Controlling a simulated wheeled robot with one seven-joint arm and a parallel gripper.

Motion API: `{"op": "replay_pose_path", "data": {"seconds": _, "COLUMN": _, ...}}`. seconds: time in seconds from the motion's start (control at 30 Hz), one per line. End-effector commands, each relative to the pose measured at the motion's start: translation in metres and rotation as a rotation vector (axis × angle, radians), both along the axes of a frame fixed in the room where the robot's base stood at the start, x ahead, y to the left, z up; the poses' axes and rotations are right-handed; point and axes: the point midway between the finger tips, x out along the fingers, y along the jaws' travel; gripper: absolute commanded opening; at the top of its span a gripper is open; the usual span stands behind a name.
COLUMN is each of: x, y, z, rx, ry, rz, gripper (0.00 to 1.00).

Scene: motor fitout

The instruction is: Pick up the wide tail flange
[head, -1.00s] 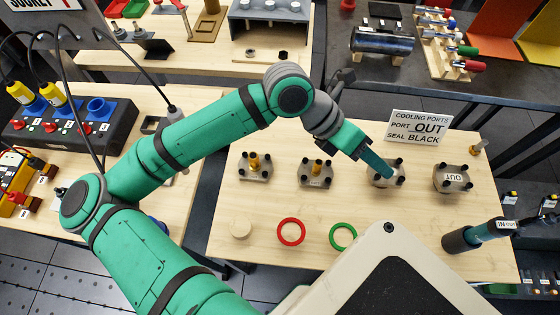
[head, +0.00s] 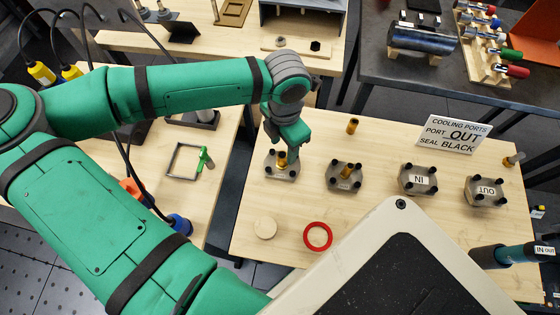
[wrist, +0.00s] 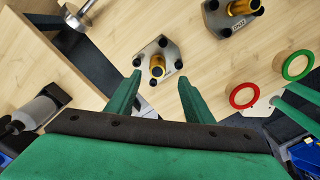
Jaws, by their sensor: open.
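Two grey flanges with brass tails stand on the right wooden table: the leftmost flange (head: 283,165) and a second flange (head: 344,177) to its right. I cannot tell from the markings which is the wide tail flange. My gripper (head: 291,146) is above the leftmost flange and partly hides it. In the wrist view, my gripper (wrist: 159,82) is open and empty. One brass-tailed flange (wrist: 157,62) lies between and just beyond the fingertips.
The IN flange (head: 418,180) and OUT flange (head: 485,190) stand farther right. A sign (head: 453,134) and a brass piece (head: 353,126) stand behind. A green ring (wrist: 297,66) shows in the wrist view.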

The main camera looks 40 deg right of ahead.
Motion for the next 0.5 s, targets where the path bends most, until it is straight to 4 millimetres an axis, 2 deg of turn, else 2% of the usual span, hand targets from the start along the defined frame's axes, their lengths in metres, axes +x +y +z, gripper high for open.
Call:
{"op": "replay_pose_path", "data": {"seconds": 0.27, "x": 0.002, "y": 0.002, "z": -0.02, "rx": -0.001, "ry": 0.001, "rz": 0.005, "gripper": 0.47}}
{"op": "replay_pose_path", "data": {"seconds": 0.5, "x": 0.008, "y": 0.004, "z": -0.053, "rx": -0.001, "ry": 0.003, "rz": 0.01, "gripper": 0.47}}
